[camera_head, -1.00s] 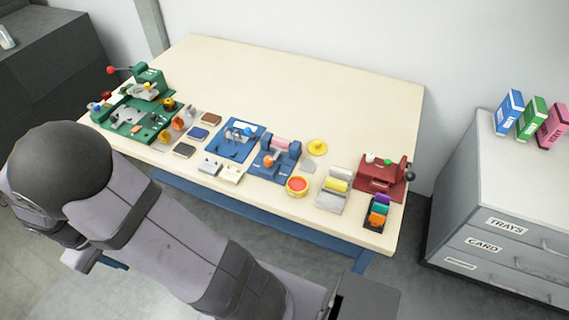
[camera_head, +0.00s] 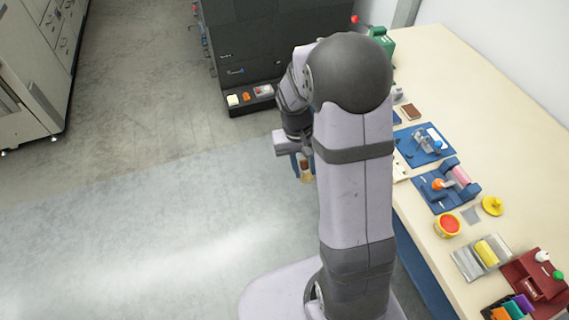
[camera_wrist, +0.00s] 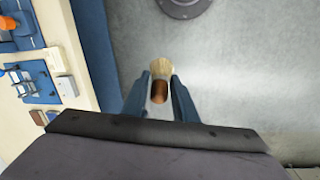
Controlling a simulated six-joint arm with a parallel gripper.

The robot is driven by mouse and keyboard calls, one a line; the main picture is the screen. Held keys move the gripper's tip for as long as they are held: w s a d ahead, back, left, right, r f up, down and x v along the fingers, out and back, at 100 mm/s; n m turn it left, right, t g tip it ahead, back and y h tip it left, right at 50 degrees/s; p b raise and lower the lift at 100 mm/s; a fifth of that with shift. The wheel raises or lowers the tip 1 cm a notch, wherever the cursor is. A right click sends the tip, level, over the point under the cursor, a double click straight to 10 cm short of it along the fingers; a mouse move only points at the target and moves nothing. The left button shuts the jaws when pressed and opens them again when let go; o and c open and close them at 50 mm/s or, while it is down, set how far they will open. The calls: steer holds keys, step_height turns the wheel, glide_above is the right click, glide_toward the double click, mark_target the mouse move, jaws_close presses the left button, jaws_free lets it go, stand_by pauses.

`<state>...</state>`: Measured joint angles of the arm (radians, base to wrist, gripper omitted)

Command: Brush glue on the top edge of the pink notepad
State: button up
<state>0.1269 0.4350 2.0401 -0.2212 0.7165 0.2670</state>
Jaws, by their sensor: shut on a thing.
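My gripper (camera_head: 304,163) is shut on a brush and hangs over the open floor, left of the table's front edge. In the wrist view, my gripper (camera_wrist: 159,92) has its blue fingers on both sides of the brush (camera_wrist: 162,66), whose pale bristles point away from me; its brown part shows between the fingers. A pink block (camera_head: 461,175), seemingly the pink notepad, sits in a blue clamp fixture (camera_head: 437,200) on the table, apart from the brush. Its top edge is too small to make out. A yellow pot with red contents (camera_head: 447,224) stands in front of the fixture.
The cream table (camera_head: 490,95) runs along the right. It also holds another blue fixture (camera_head: 425,146), a yellow knobbed disc (camera_head: 492,206), a yellow roller on a grey stand (camera_head: 486,252) and a red device (camera_head: 540,280). The floor to the left is clear.

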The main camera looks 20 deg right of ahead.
steer(key=s+d+f+m, duration=0.1)
steer(key=s+d+m, duration=0.25)
steer(key=d, duration=0.45)
steer(key=s+d+m, duration=0.2)
steer(key=s+d, duration=0.3)
steer(key=d, duration=0.2)
steer(key=s+d+f+m, duration=0.1)
steer(key=s+d+m, duration=0.3)
steer(key=s+d, duration=0.4)
steer(key=s+d+f+m, duration=0.1)
steer(key=s+d+m, duration=0.3)
steer(key=s+d, duration=0.5)
steer(key=d+r+n+h, duration=0.1)
steer(key=d+n, duration=0.5)
steer(key=shift+w+t+p, duration=0.25)
steer(key=shift+t+p, duration=0.15)
steer(key=shift+f, duration=0.15)
steer(key=shift+a+b+x, duration=0.2)
steer(key=shift+b+x, duration=0.6)
steer(key=shift+x, duration=0.15)
steer(key=shift+a+b+x, duration=0.2)
steer(key=shift+b+x, duration=0.6)
steer(key=shift+x, duration=0.1)
steer(key=shift+a+b+x, duration=0.2)
steer(key=shift+b+x, duration=0.6)
steer(key=shift+x, duration=0.15)
steer(key=shift+a+f+b, duration=0.1)
steer(key=shift+f+b, duration=0.3)
steer(key=shift+f, duration=0.3)
